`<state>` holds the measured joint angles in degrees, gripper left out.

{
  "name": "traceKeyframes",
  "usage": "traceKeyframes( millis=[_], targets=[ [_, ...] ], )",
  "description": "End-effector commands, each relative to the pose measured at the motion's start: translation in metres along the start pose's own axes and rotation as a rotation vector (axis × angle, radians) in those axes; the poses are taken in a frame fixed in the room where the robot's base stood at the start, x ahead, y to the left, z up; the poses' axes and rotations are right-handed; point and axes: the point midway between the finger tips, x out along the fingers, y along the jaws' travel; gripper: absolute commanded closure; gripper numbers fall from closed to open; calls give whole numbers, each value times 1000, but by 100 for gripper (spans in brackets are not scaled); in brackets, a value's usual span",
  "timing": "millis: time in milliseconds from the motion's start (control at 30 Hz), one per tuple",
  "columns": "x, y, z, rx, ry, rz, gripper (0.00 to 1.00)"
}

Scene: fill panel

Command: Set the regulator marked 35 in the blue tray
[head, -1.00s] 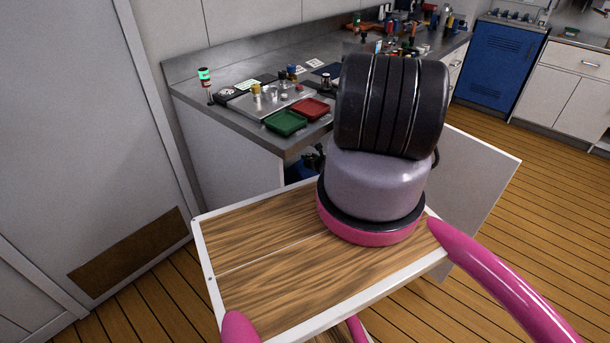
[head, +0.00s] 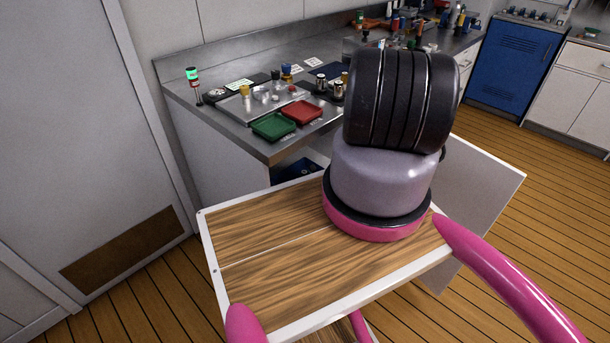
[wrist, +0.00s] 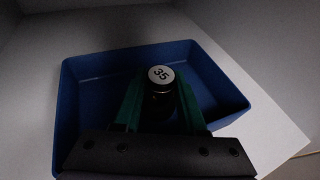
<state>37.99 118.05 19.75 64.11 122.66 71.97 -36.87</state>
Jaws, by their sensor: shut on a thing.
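The regulator marked 35 (wrist: 161,75) shows its white numbered top in the wrist view. My gripper (wrist: 160,100) is shut on it, with a green finger on each side. The blue tray (wrist: 85,110) lies beneath, and the regulator is within its outline. I cannot tell whether the regulator touches the tray's floor. In the head view a dark blue patch (head: 297,168) shows under the counter's corner, partly hidden by my own body. My gripper does not show clearly there.
The tray stands in a dim white-walled space under the counter (head: 262,147). On the counter are a green tray (head: 274,127), a red tray (head: 302,112) and several small parts. A blue cabinet (head: 513,62) stands at the back right. Open wooden floor lies at right.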

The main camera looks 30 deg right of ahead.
Motion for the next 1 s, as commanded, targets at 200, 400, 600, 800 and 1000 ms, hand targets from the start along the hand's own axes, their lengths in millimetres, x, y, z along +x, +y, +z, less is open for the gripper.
traceKeyframes(
  millis=[200, 400, 600, 800, 1000],
  targets=[
    [2, 2, -8, -2, 4, 3, 100],
    [4, 1, -10, -4, 0, 2, 100],
    [4, 0, -11, 0, -1, 1, 40],
    [4, 0, -11, 0, -1, 1, 29],
    [4, 0, -11, 1, 1, -1, 29]
  ],
)
